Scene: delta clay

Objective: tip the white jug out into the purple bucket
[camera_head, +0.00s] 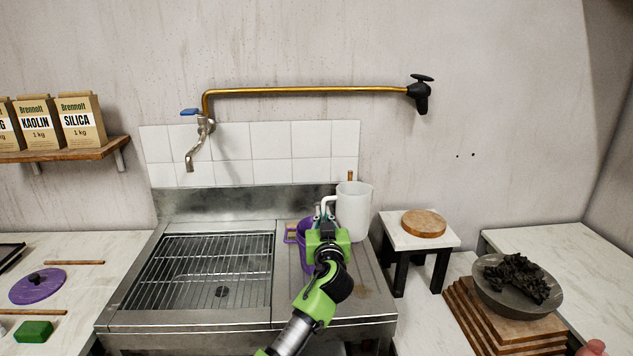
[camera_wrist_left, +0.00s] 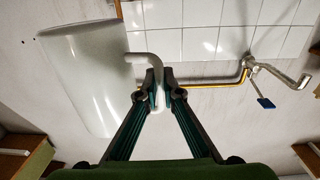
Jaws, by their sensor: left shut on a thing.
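The white jug (camera_head: 354,215) is upright in the head view, at the right end of the steel sink unit. My left gripper (camera_head: 326,212) is shut on the jug's handle, at the jug's left side. The left wrist view shows the fingers (camera_wrist_left: 160,88) closed around the handle, with the pale jug body (camera_wrist_left: 88,75) to the left. The purple bucket (camera_head: 304,262) stands on the drainboard behind and left of my gripper, partly hidden by it. The jug is to the right of the bucket. The jug's contents cannot be seen.
A wire rack (camera_head: 205,272) covers the sink, left of the bucket. A tap (camera_head: 198,145) and a brass pipe (camera_head: 305,90) are on the wall above. A small stool (camera_head: 391,232) with a round wooden board stands right of the jug. A bowl (camera_head: 490,290) of dark clay sits further right.

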